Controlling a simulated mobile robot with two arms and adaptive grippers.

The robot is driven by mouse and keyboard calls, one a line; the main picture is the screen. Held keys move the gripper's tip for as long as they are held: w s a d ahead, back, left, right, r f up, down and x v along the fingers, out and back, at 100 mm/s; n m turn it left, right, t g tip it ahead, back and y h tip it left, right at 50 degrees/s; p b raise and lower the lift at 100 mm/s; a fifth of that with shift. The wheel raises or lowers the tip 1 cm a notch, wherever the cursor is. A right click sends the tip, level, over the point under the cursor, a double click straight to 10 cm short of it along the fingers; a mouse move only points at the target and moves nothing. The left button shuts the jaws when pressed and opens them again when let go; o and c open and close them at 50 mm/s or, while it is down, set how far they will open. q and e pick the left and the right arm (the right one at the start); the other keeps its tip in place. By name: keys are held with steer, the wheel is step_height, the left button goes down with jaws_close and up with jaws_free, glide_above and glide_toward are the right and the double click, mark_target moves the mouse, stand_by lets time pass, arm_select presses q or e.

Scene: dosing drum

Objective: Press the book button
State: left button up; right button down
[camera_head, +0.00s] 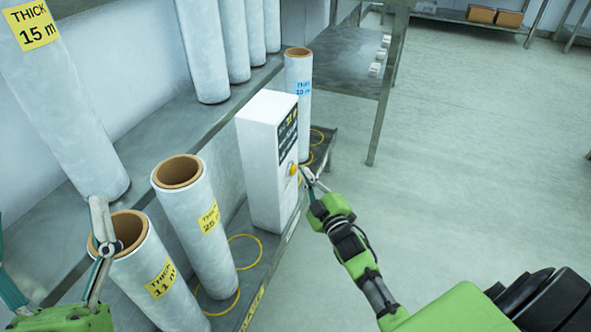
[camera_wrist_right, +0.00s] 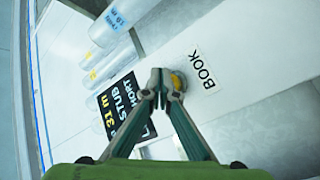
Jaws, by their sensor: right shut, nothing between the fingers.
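The white box (camera_head: 262,160) stands upright on the low shelf, with a dark display on its face. Its yellow button (camera_head: 293,169) is on the face turned to the right. In the right wrist view the button (camera_wrist_right: 177,82) is partly hidden behind my fingertip, beside the BOOK label (camera_wrist_right: 202,70). My right gripper (camera_head: 306,172) is shut and empty, its tips right at the button; I cannot tell whether they touch it. It also shows in the right wrist view (camera_wrist_right: 160,82). My left gripper (camera_head: 52,222) is open, with its fingers spread in front of the rolls at lower left.
Upright rolls stand around the box: an 11 m roll (camera_head: 160,280), a 25 m roll (camera_head: 205,235) and one behind the box (camera_head: 298,75). Yellow rings lie on the shelf (camera_head: 255,270). A grey rack (camera_head: 345,65) stands behind. The floor (camera_head: 470,150) at right is clear.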

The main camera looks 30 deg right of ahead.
mark_target(90, 243)
arm_select(q)
steer(key=shift+w+f+g, duration=0.35)
steer(key=shift+f+g, duration=0.05)
steer(key=shift+f, duration=0.35)
arm_select(e)
steer(key=shift+s+d, duration=0.15)
steer(key=shift+s, duration=0.05)
arm_select(q)
steer(key=shift+d, duration=0.1)
steer(key=w+f+g, duration=0.1)
steer(key=f, duration=0.1)
steer(key=w+f+g+y+p, duration=0.1)
steer(key=f, duration=0.1)
steer(key=w+f+g, duration=0.1)
steer(key=shift+w+f+g+y+p, duration=0.25)
steer(key=shift+f+g+y+p, duration=0.05)
steer(key=shift+f+p, duration=0.1)
steer(key=shift+w+f+g, duration=0.2)
steer(key=shift+f+g, duration=0.3)
steer(key=shift+f, duration=0.35)
arm_select(e)
steer(key=s+d, duration=0.3)
steer(key=shift+s+d, duration=0.15)
steer(key=shift+s, duration=0.25)
